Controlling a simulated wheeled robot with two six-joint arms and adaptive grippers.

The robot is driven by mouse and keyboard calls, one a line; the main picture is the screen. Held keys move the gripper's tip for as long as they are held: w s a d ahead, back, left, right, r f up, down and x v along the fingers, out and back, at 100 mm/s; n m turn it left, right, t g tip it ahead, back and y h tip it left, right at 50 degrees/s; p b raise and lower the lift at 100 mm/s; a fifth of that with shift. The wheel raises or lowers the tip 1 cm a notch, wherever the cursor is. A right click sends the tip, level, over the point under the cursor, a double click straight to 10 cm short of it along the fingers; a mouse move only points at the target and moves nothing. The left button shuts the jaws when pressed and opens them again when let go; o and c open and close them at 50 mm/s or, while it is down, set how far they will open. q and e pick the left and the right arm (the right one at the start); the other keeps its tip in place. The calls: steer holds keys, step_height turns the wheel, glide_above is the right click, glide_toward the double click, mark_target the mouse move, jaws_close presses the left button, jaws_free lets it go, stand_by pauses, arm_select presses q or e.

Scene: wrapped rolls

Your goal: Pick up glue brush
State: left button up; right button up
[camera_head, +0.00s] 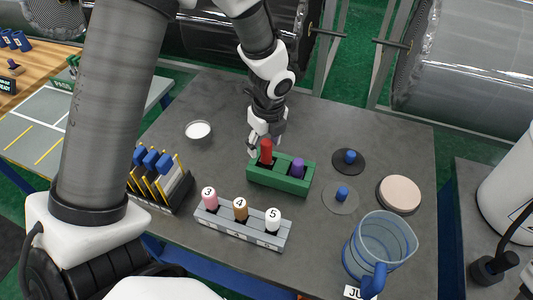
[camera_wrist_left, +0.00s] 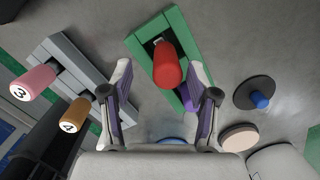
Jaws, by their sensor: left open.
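A red handle (camera_head: 266,152) stands upright in a green holder (camera_head: 262,178), with a shorter purple handle (camera_head: 298,168) to its right. No label shows which is the glue brush. My left gripper (camera_head: 267,138) is open just behind and above the red handle. In the left wrist view, the red handle (camera_wrist_left: 167,66) appears between the spread fingers of my left gripper (camera_wrist_left: 160,82), with nothing gripped. The green holder (camera_wrist_left: 185,38) lies beyond it, and the purple handle is mostly hidden by the right finger. My right gripper is not in view.
A grey rack (camera_head: 240,227) with handles numbered 3, 4 and 5 stands in front. A clear blue jug (camera_head: 385,245) is at the front right. Blue-knobbed discs (camera_head: 348,162) lie right of the green holder. A small white bowl (camera_head: 198,131) is at the left.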

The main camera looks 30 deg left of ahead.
arm_select(q)
steer(key=f, duration=0.3)
steer(key=shift+w+a+f, duration=0.1)
steer(key=shift+w+f, duration=0.05)
steer(key=shift+w, duration=0.25)
steer(key=shift+w+f, duration=0.2)
steer(key=shift+w, duration=0.1)
steer(key=shift+s+r, duration=0.1)
steer(key=shift+s, duration=0.1)
steer(key=shift+c, duration=1.1)
steer(key=shift+s+r, duration=0.1)
steer(key=shift+s, duration=0.1)
steer(key=c, duration=0.6)
jaws_close()
step_height(320, 180, up, 10)
steer(key=shift+r, duration=0.1)
steer(key=shift+w, duration=0.2)
